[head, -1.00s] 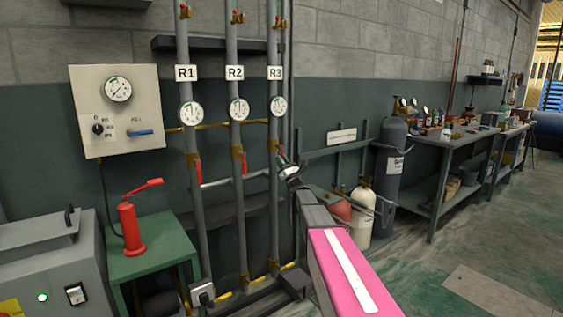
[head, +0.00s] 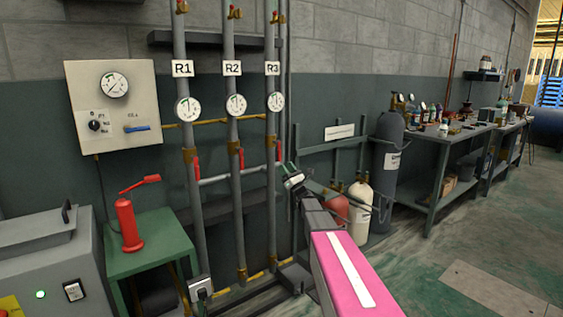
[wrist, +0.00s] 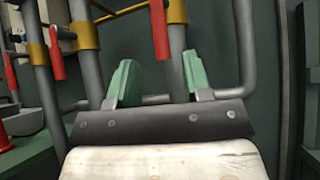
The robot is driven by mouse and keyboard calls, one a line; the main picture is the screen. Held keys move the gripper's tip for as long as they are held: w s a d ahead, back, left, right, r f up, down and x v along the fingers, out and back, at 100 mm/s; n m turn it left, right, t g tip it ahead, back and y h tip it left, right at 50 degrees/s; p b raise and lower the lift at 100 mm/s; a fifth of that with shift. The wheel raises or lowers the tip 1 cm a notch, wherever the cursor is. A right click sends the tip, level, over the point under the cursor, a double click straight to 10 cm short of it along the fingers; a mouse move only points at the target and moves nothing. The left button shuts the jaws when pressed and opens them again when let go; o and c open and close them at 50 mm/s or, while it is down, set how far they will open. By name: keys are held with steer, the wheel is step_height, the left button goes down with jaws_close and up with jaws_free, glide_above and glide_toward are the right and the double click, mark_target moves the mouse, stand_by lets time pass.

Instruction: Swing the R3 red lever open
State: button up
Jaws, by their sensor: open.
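The R3 pipe (head: 271,125) stands upright under its R3 label, with a round gauge (head: 275,101) on it. Its red lever (head: 279,150) hangs down along the pipe's right side. In the wrist view the R3 red lever (wrist: 159,30) hangs beside the pipe's brass band, just beyond my fingertips. My gripper (wrist: 157,78) has two green fingers spread apart with nothing between them that I can see held. In the head view my gripper (head: 291,176) is just right of the R3 pipe and a little below the lever. Whether a finger touches the pipe is unclear.
The R2 lever (head: 241,160) and R1 lever (head: 196,167) hang down to the left. A grey cross pipe (head: 215,180) runs low behind. Gas cylinders (head: 360,208) and a workbench (head: 440,165) stand right. A green table (head: 165,240) stands left.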

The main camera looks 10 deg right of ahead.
steer(key=v, duration=0.3)
steer(key=shift+s+d+f, duration=0.15)
steer(key=shift+s+f, duration=0.1)
steer(key=shift+f, duration=0.05)
steer(key=s+a+f+n+g+h, duration=0.3)
steer(key=s+a+f+n+g, duration=1.4)
steer(key=s, duration=0.3)
steer(key=s+d+f+n+g+h, duration=0.2)
steer(key=s+d+f+n+h, duration=0.3)
steer(key=s, duration=0.4)
steer(key=s+d+f+n+g+h, duration=0.2)
steer(key=s+d+f+n+h, duration=0.3)
steer(key=s+n+h, duration=0.2)
steer(key=shift+s+d+g+h, duration=0.35)
steer(key=shift+s+g+h, duration=0.05)
steer(key=shift+s, duration=0.9)
